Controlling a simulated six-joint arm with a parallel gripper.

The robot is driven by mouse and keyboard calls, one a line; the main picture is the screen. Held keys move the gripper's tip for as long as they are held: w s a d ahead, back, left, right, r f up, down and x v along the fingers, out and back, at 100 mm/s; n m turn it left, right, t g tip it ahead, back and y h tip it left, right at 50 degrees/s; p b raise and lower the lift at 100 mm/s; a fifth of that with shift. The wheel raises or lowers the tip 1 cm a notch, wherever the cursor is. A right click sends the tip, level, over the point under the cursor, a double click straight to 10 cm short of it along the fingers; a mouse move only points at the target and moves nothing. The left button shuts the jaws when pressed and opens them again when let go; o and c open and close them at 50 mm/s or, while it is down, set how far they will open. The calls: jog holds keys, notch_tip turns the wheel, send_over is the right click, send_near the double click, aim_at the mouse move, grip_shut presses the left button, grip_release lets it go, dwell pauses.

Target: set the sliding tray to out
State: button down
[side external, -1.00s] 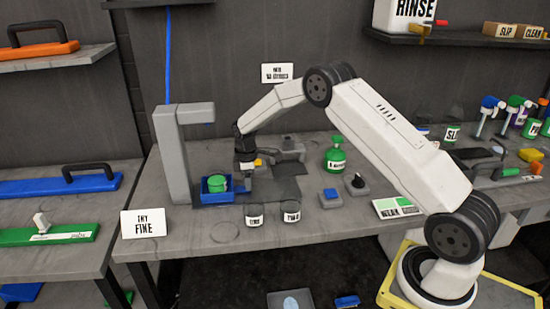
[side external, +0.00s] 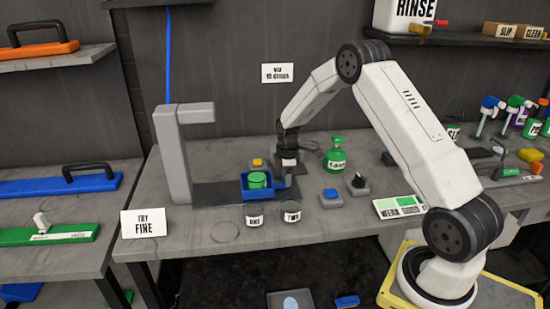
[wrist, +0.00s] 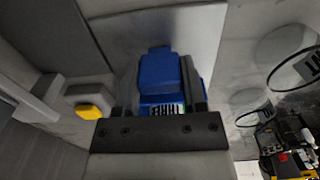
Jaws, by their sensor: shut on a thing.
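The blue sliding tray (side external: 245,191) sits at the right part of a dark flat track (side external: 212,194), away from the grey post. A green-lidded pot (side external: 258,180) stands in the tray. My gripper (side external: 288,183) is at the right end of the tray, low over the table. In the wrist view a blue part of the tray (wrist: 158,70) lies between the fingers of my gripper (wrist: 160,98), which is shut on it. The exact contact is partly hidden by the gripper body.
The grey post with an overhanging arm (side external: 175,150) stands left of the tray. Two small labelled jars (side external: 254,215) are close in front. A yellow button (side external: 257,163) is behind. A green bottle (side external: 336,156) and a blue button (side external: 331,194) are to the right.

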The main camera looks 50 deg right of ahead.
jog(key=shift+c, duration=1.1)
grip_release()
jog(key=shift+s+d, duration=0.25)
jog(key=shift+o, duration=0.3)
jog(key=shift+w, duration=0.1)
jog(key=shift+a+r, duration=0.1)
jog(key=shift+r, duration=3.85)
